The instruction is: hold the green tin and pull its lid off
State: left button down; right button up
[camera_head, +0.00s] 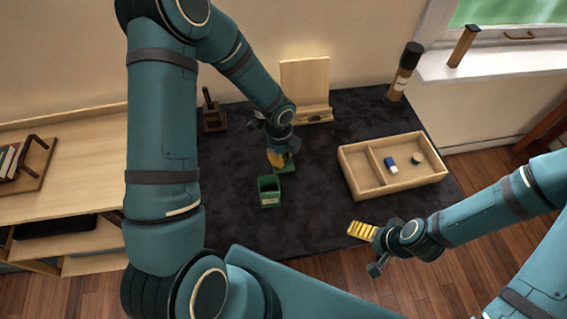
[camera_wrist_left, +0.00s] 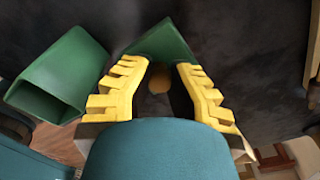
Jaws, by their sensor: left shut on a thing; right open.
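The green tin (camera_head: 269,193) stands open on the dark tabletop, in the middle of the head view, with its dark inside showing. In the left wrist view the tin (camera_wrist_left: 62,72) is at the left, apart from the fingers. Its green lid (camera_head: 287,166) is behind the tin and clear of it. My left gripper (camera_head: 276,158) is shut on the lid, which shows between and beyond the yellow fingers (camera_wrist_left: 160,85) in the wrist view. I cannot tell whether the lid touches the table. My right gripper (camera_head: 366,240) is open and empty near the table's front edge, away from the tin.
A wooden stand (camera_head: 305,85) and a dark reddish holder (camera_head: 213,117) are at the back. A dark-capped bottle (camera_head: 404,70) stands back right. The tabletop left of the tin is clear.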

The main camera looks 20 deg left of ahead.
pick_arm(q)
jog(key=shift+f+b, duration=0.35)
jog(key=shift+f, duration=1.35)
jog(key=shift+f, duration=0.1)
jog(key=c, duration=1.1)
grip_release()
jog(key=shift+r, duration=0.55)
jog(key=r+p, duration=0.1)
jog(key=r, duration=0.2)
jog(key=r+p, duration=0.1)
jog(key=r, duration=0.3)
jog(key=a+r+p, duration=0.1)
jog(key=r, duration=0.3)
jog(key=shift+r, duration=0.1)
